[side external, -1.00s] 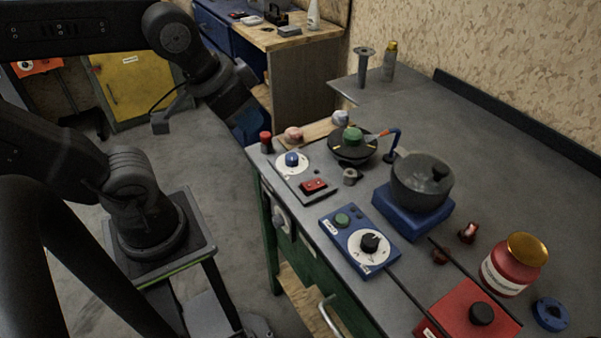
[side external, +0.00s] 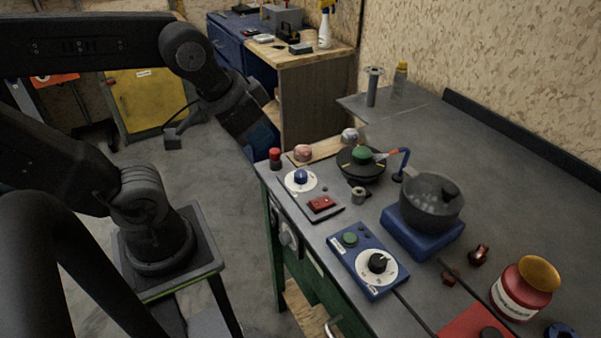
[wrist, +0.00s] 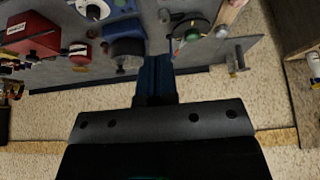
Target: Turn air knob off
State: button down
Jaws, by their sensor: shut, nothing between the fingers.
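Several knobs stand on the bench, and I cannot tell by label which is the air knob. A blue knob on a white dial (side external: 300,177) sits on a grey panel at the bench's near left corner. A black knob on a white dial (side external: 378,263) sits on a blue box (side external: 352,280). Another round knob (side external: 288,238) is on the bench's front face. My gripper (side external: 264,143) is beyond the bench's left end, apart from all knobs. Its blue fingers also show in the wrist view (wrist: 155,78), closed together and empty.
A dark pot (side external: 432,204) stands on a blue base. A black burner with a green top (side external: 361,163) and a blue pipe is behind the panel. A red switch (side external: 321,204) and red cylinder (side external: 275,158) flank the blue knob. A red jar (side external: 524,289) is at right.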

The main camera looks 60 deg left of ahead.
aim_at(301, 173)
jog(key=c, duration=1.6)
grip_release()
jog(key=shift+w+a, duration=0.15)
jog(key=shift+w, duration=0.15)
jog(key=o, duration=0.6)
jog(key=w+a+m+g, duration=0.1)
jog(key=w, duration=0.1)
jog(key=w+a+f+m+g, duration=0.1)
jog(key=w+a, duration=0.1)
jog(key=w, duration=0.1)
jog(key=w+a+f+m+g, duration=0.1)
jog(key=w, duration=0.1)
jog(key=shift+w+a+f, duration=0.25)
jog(key=shift+w+a, duration=0.1)
jog(key=shift+a, duration=0.05)
jog(key=shift+o, duration=1.3)
jog(key=w+a+f+m+g, duration=0.2)
jog(key=w+a+f, duration=0.3)
jog(key=a, duration=0.1)
jog(key=shift+w+f+m+g, duration=0.3)
jog(key=shift+w+f+m, duration=0.05)
jog(key=shift+f+m, duration=0.05)
notch_tip(301, 173, down, 14)
jog(key=shift+a, duration=0.15)
jog(key=shift+c, duration=0.3)
jog(key=c, duration=0.9)
